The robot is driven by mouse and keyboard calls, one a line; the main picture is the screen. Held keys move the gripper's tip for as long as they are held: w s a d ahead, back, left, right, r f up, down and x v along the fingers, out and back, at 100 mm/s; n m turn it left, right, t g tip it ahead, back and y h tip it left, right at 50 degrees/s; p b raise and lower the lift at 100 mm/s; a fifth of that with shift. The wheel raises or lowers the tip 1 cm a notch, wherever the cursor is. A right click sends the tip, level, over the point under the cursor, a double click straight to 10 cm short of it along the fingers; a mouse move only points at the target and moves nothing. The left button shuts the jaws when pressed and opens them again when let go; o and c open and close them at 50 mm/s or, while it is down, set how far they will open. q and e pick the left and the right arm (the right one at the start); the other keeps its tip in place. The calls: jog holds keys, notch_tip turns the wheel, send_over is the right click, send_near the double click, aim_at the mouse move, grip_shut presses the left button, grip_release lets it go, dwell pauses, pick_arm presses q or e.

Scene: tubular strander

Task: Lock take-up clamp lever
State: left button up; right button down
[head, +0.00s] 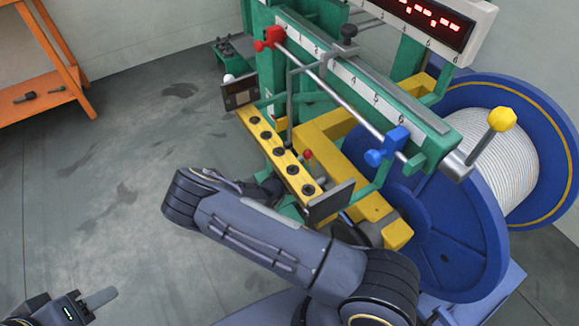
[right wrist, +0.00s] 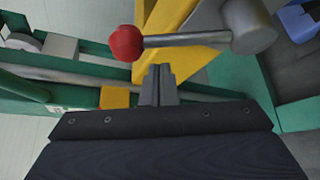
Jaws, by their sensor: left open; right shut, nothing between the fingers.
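A lever with a red ball knob (right wrist: 126,43) shows large in the right wrist view. Its metal rod (right wrist: 185,41) runs across to a grey round hub (right wrist: 249,26). In the head view a small red ball (head: 308,154) stands by the yellow frame. My right gripper (right wrist: 157,72) is shut and empty, its tips just below the rod in the wrist picture; I cannot tell whether they touch. In the head view my right arm hides it. My left gripper (head: 103,297) is open and empty at the lower left.
The blue reel (head: 455,245) with pale wound strand (head: 500,155) stands at the right. An orange shelf (head: 45,60) stands far left. The left floor is clear.

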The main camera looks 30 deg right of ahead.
pick_arm(q)
jog(key=shift+r, duration=0.1)
pick_arm(e)
jog(key=shift+s+d+r, duration=0.25)
jog(key=shift+s+r, duration=0.2)
jog(key=shift+s, duration=0.3)
pick_arm(q)
jog(key=shift+s+f+b, duration=0.4)
jog(key=shift+f+b, duration=0.1)
jog(key=shift+f, duration=0.05)
pick_arm(e)
jog(key=shift+s+r+m, duration=0.1)
jog(key=shift+s+m, duration=0.15)
jog(key=shift+m, duration=0.05)
